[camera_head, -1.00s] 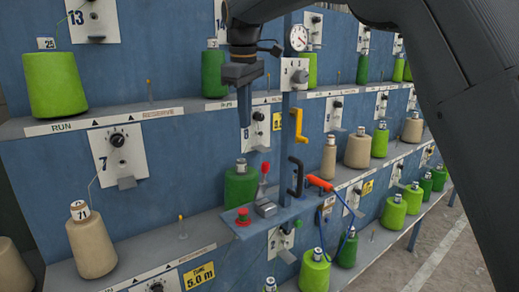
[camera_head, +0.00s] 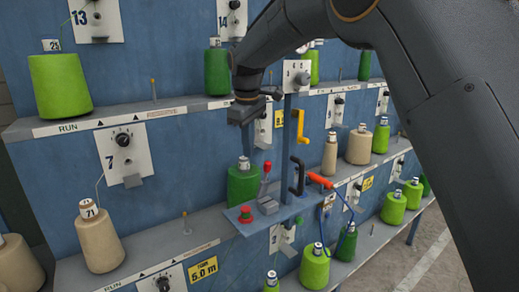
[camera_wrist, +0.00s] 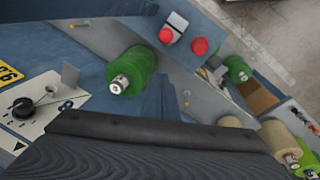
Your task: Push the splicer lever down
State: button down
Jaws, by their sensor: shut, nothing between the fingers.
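The splicer is a small blue-grey bracket (camera_head: 285,213) on the front of the rack. Its lever (camera_head: 265,178) has a red tip and stands up at a slight tilt. A red button (camera_head: 246,213) sits at the bracket's left end. My gripper (camera_head: 247,143) is shut and empty, pointing down above and a little left of the lever, apart from it. In the wrist view my dark gripper (camera_wrist: 160,145) fills the bottom. Two red round parts show on the splicer (camera_wrist: 178,24) near the top; I cannot tell for certain which is the lever tip.
A green yarn cone (camera_head: 243,185) stands just behind and left of the lever. A black handle (camera_head: 297,177), a yellow hook (camera_head: 300,128) and an orange tool (camera_head: 319,181) with a blue hose are to the right. Free space lies in front of the bracket.

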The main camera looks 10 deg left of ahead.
jog(key=d, duration=0.1)
jog(key=d+f+p, duration=0.1)
jog(key=d, duration=0.1)
jog(key=shift+s+d+f+p, duration=0.25)
jog(key=shift+s+d+p, duration=0.05)
jog(key=shift+s+p, duration=0.1)
jog(key=shift+s, duration=0.1)
